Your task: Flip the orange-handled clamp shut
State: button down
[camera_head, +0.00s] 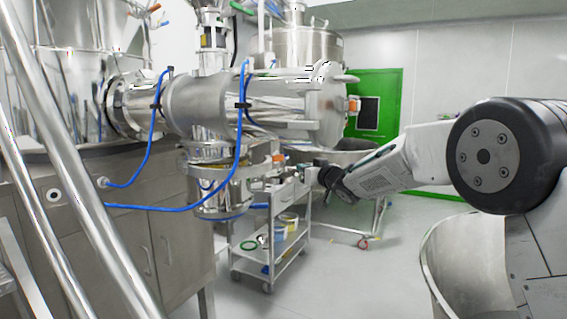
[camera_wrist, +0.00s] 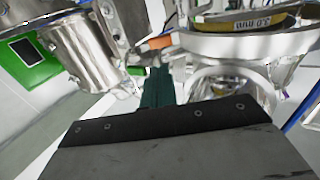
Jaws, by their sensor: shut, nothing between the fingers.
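The clamp's orange handle (camera_wrist: 160,42) shows in the wrist view just beyond my fingertips, beside a shiny metal ring collar. In the head view the orange handle (camera_head: 278,158) is small, at the right side of the lower vessel's rim. My gripper (camera_wrist: 158,72) has its dark green fingers together, with nothing between them, and points toward the handle. Whether the fingertips touch it is hard to tell. In the head view my gripper (camera_head: 298,173) is just right of the clamp. The clamp's far side and latch are partly hidden.
A blue hose (camera_head: 240,130) loops in front of the large horizontal steel vessel (camera_head: 285,100). A trolley (camera_head: 272,250) with small items stands below. A yellow-labelled ring (camera_wrist: 250,22) is beside the handle. Open floor lies right of the trolley.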

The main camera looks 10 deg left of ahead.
aim_at(278, 159)
jog(key=x, duration=1.2)
jog(key=shift+w+a, duration=0.15)
jog(key=shift+a, duration=0.05)
